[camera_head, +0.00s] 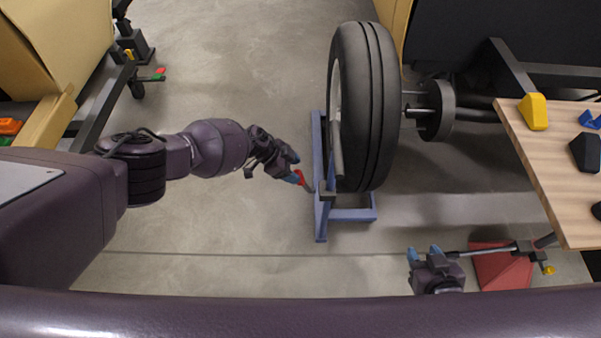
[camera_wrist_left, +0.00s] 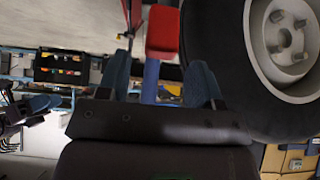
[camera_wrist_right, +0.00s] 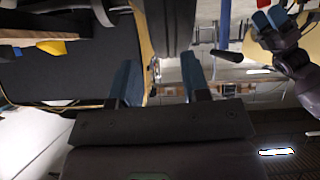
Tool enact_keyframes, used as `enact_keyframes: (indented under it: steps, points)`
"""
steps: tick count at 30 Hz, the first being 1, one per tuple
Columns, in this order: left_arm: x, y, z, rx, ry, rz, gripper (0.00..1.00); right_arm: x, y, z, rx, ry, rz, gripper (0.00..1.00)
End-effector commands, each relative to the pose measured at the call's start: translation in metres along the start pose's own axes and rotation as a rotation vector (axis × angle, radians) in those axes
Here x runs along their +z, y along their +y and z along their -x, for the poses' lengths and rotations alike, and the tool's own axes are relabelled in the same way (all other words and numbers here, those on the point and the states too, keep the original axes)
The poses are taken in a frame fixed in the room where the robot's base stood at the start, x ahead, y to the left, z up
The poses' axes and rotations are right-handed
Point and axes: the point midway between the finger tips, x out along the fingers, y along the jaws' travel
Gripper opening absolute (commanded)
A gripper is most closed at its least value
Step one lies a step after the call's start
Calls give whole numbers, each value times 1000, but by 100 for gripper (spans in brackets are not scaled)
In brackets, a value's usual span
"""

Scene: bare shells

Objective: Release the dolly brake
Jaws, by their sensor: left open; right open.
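A blue dolly (camera_head: 319,222) stands on the floor with a black tire (camera_head: 366,110) upright in its frame. A red brake pedal (camera_head: 302,179) sticks out from the dolly's left side. My left gripper (camera_head: 294,168) is open right beside the red pedal. In the left wrist view the red pedal (camera_wrist_left: 163,32) shows beyond and between the blue fingertips (camera_wrist_left: 160,75); whether they touch it I cannot tell. My right gripper (camera_head: 425,254) is open and empty, low and right of the dolly. Its blue fingers show in the right wrist view (camera_wrist_right: 160,78) with nothing between them.
A wooden table (camera_head: 545,190) with a yellow block (camera_head: 533,111) stands at the right. A red jack stand (camera_head: 502,267) is close to my right gripper. A wheel hub on an axle (camera_head: 437,110) lies right of the tire.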

Motion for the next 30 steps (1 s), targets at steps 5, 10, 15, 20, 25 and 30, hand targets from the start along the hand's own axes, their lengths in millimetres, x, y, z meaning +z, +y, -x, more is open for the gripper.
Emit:
enact_keyframes:
  steps: [5,10,15,20,25,30]
  points:
    - [-4,-2,39,-7,-1,-4,60,-1,4,14,8,-15,-3,43]
    - [-2,-1,57,-3,0,-1,60,-1,6,19,10,-17,-2,43]
    - [-2,0,63,0,1,0,60,-1,7,21,11,-19,-2,43]
    - [-1,0,63,1,1,1,60,1,7,20,11,-23,-2,43]
    - [0,0,63,1,2,3,50,0,6,19,11,-22,-2,43]
    - [13,7,50,39,54,89,24,14,4,11,8,-29,7,43]
